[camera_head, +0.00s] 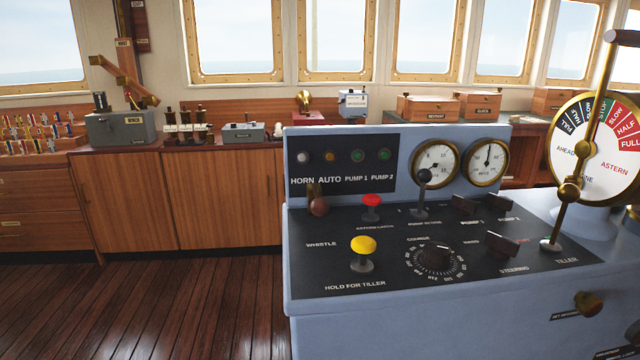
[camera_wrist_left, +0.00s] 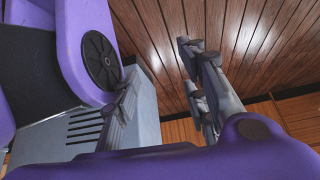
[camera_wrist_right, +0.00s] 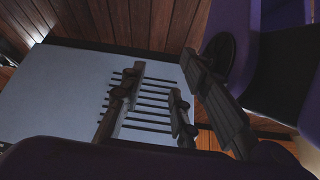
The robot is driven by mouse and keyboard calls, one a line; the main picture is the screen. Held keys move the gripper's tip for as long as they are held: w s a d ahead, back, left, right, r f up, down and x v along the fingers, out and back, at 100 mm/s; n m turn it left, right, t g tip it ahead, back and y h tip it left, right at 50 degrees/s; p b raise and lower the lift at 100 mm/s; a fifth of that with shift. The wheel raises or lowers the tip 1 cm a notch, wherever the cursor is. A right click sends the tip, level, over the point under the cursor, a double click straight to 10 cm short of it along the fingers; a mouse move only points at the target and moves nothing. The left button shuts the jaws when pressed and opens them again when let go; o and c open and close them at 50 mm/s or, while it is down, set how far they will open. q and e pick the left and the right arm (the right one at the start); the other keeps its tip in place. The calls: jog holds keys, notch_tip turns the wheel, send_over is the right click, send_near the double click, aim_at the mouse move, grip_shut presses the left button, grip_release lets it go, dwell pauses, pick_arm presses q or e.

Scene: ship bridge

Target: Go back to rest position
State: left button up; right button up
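Neither gripper shows in the head view. My left gripper (camera_wrist_left: 158,75) shows in the left wrist view, its fingers spread apart with nothing between them. Beyond it are plank flooring and a pale blue panel with dark slots. My right gripper (camera_wrist_right: 165,76) shows in the right wrist view, its grey fingers apart and empty, in front of a blue-grey panel with slots. Purple parts of my own arms show in both wrist views. Neither gripper is seen touching anything.
A blue control console (camera_head: 400,322) stands at front right, with a yellow knob (camera_head: 363,246), a red knob (camera_head: 371,201), gauges and a tall brass tiller lever (camera_head: 575,150). Wooden cabinets (camera_head: 125,205) line the back wall under windows. The plank floor (camera_head: 150,300) at left is clear.

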pick_arm(q)
jog(key=w+r+t+p, duration=0.1)
jog(key=w+r+p, duration=0.2)
jog(key=r+p, duration=0.8)
jog(key=w+r+t+p, duration=0.1)
jog(key=w+r+p, duration=0.2)
jog(key=r+p, duration=0.8)
jog(key=shift+w+d+r+p, duration=0.2)
jog(key=shift+w+p, duration=0.15)
jog(key=shift+p, duration=0.55)
pick_arm(e)
jog(key=w+r+t, duration=0.1)
jog(key=w+r, duration=0.2)
jog(key=r, duration=0.8)
jog(key=w+r+t, duration=0.1)
jog(key=w+r, duration=0.3)
jog(key=r, duration=0.7)
jog(key=shift+w+a+r, duration=0.25)
jog(key=shift+a, duration=0.05)
